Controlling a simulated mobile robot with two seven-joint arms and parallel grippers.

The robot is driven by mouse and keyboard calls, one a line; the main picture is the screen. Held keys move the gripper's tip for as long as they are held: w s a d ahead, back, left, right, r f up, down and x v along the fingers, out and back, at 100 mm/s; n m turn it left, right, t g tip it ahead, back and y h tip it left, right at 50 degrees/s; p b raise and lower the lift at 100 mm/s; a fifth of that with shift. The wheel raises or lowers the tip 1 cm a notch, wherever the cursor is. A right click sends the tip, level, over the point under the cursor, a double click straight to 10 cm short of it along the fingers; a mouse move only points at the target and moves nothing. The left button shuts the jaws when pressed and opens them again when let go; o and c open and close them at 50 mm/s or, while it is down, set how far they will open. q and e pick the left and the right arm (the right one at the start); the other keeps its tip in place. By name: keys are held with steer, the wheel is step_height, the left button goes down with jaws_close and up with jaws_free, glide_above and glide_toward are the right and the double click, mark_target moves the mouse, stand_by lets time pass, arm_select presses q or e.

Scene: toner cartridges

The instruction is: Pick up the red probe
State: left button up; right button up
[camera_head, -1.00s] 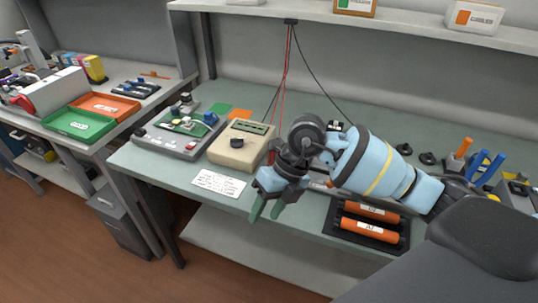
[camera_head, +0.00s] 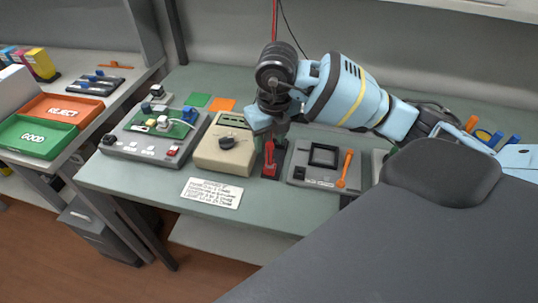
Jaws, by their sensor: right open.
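The red probe (camera_head: 269,154) stands in a small black holder (camera_head: 271,175) on the bench, just right of the beige meter (camera_head: 225,145). My right gripper (camera_head: 276,137) points down right above the probe, its fingers close to the probe's top. It is open. The fingertips are partly hidden and small, so I cannot tell whether they touch the probe or lie around it. A red cable (camera_head: 274,18) hangs from above and passes behind my gripper. My left gripper is out of view.
Left of the meter is a grey test board (camera_head: 143,148). Right of the probe is a grey fixture (camera_head: 316,178) with an orange-handled lever (camera_head: 345,169). A white card (camera_head: 212,192) lies in front of the meter. The green tray (camera_head: 37,137) and the orange tray (camera_head: 62,109) sit on the left bench.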

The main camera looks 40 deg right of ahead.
mark_target(270, 155)
steer(key=shift+w+f, duration=0.1)
steer(key=shift+f, duration=0.95)
step_height(270, 155, down, 4)
steer(key=shift+d+f, duration=0.1)
steer(key=shift+f, duration=0.1)
jaws_close()
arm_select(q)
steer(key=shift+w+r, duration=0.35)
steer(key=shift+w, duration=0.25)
arm_select(e)
steer(key=shift+r, duration=0.1)
